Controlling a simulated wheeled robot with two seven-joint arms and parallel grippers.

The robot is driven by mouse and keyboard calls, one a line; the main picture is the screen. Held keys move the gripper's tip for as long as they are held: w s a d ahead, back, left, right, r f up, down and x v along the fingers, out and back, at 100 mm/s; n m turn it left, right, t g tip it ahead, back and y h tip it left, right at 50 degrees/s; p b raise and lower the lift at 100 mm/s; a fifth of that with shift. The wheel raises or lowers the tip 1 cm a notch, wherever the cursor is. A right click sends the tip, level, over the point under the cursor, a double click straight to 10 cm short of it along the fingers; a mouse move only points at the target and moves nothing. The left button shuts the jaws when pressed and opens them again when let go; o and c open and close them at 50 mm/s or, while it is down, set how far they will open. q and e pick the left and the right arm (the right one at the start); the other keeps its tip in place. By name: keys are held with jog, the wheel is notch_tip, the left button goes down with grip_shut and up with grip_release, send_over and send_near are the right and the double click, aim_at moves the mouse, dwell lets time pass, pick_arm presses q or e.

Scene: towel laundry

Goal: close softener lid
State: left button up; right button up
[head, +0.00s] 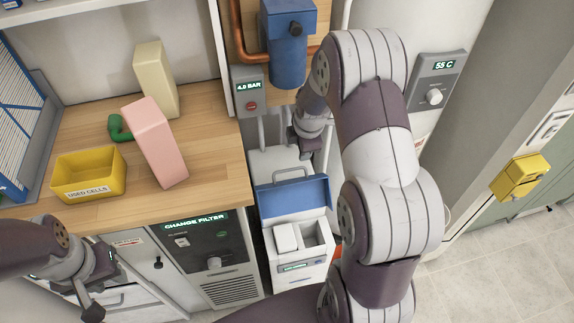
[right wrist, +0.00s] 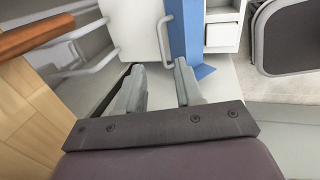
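The softener (head: 300,268) is a white cabinet with an open top in the middle of the head view. Its blue lid (head: 293,196) stands raised behind the opening, where a white block and an open compartment show. In the right wrist view the blue lid (right wrist: 184,32) is just beyond the right finger; I cannot tell if they touch. My right gripper (right wrist: 158,86) is open with nothing between its fingers; in the head view it is behind the lid, partly hidden by my arm. My left gripper (head: 100,286) is open and empty at the lower left.
The wooden counter (head: 215,150) holds a yellow used cells bin (head: 88,176), a pink block (head: 156,142), a cream block (head: 155,80) and a green item (head: 119,127). A blue filter housing (head: 288,50) and pressure box (head: 249,92) are behind the softener.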

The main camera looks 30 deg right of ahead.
aim_at(297, 168)
jog(key=x, duration=1.2)
jog(key=shift+f+b, duration=0.2)
jog(key=shift+b, duration=0.1)
grip_shut()
dwell(0.7)
